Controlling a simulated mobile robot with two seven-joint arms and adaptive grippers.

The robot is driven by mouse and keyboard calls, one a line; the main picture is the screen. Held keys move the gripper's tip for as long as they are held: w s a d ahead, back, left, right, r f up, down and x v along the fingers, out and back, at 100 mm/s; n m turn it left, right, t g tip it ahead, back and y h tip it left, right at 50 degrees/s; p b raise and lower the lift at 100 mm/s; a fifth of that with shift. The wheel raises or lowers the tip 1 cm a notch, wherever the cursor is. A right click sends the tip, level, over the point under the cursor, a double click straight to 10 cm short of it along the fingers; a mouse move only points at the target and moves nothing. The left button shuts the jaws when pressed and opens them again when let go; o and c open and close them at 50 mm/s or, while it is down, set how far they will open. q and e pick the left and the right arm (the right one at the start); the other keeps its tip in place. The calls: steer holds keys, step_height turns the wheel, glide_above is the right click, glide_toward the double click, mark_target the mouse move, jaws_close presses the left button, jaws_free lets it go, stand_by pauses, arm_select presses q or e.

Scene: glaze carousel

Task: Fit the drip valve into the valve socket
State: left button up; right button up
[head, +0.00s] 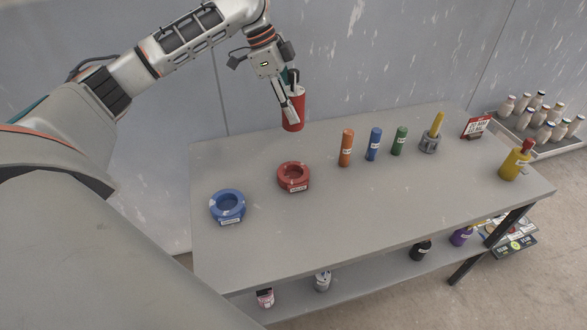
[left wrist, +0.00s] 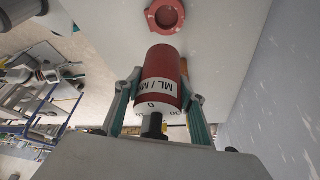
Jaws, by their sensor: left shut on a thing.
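The drip valve appears to be the red cylinder (head: 298,110) with a white dial band marked "ML / MIN" and a black stem. My left gripper (head: 291,108) is shut on it, and holds it beyond the table's back left edge. In the left wrist view the red cylinder (left wrist: 163,75) sits between the two fingers of the gripper (left wrist: 160,105). A red ring socket (head: 293,177) lies on the table, and also shows ahead of the cylinder in the left wrist view (left wrist: 165,15). A blue ring socket (head: 228,207) lies to its left. Their labels are unreadable. My right gripper is out of view.
On the grey table (head: 375,205) stand orange (head: 346,147), blue (head: 373,144) and green (head: 399,141) cylinders, a grey holder (head: 430,143) with a yellow stick, and a yellow jar (head: 516,162). A red sign (head: 477,126) stands behind. The front middle is clear.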

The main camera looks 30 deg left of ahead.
arm_select(q)
steer(key=shift+f+b, duration=1.7)
steer(key=shift+f, duration=8.3)
steer(key=o, duration=1.3)
steer(key=p+v, duration=0.1)
steer(key=v, duration=1.1)
steer(key=shift+p, duration=0.4)
